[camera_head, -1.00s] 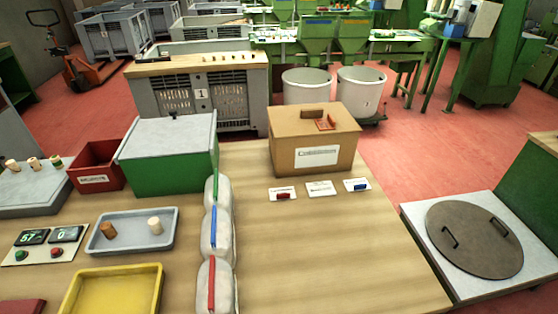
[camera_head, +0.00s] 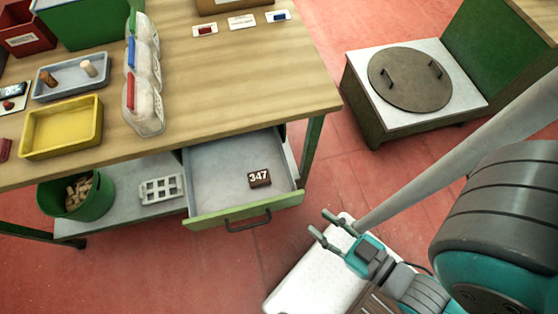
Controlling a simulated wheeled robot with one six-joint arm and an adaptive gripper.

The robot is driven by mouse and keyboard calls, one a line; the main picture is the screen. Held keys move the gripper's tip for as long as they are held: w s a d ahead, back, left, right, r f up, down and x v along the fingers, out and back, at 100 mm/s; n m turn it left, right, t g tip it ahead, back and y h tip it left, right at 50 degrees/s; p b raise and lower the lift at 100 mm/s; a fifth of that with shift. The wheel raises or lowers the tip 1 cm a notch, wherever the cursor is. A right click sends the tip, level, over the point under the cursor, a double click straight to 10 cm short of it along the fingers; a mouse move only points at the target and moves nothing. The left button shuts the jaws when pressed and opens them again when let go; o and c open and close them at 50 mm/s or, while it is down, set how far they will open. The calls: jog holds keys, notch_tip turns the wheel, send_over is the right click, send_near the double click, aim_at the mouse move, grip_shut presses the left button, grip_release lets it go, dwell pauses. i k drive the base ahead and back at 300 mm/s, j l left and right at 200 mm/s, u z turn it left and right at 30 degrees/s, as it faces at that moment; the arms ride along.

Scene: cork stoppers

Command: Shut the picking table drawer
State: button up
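The picking table drawer (camera_head: 218,180) stands pulled out below the wooden table top (camera_head: 230,85). It has a grey inside, a green front (camera_head: 285,203) and a dark bar handle (camera_head: 248,223). A small dark block marked 347 (camera_head: 259,179) lies in it. My gripper (camera_head: 327,228) is to the right of the drawer front, apart from it. Its two fingers are spread and nothing is between them.
A green bucket of corks (camera_head: 100,200) and a white compartment tray (camera_head: 160,190) are on the lower shelf left of the drawer. A green table leg (camera_head: 312,145) stands right of the drawer. A box with a round lid (camera_head: 410,80) stands farther right. Red floor lies between.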

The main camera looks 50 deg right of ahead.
aim_at(219, 193)
jog(key=k+l+u, duration=0.45)
jog(key=k, duration=0.15)
jog(key=k+l+u, duration=0.15)
jog(key=l, duration=0.15)
jog(key=k+l+u, duration=0.15)
jog(key=l, duration=0.15)
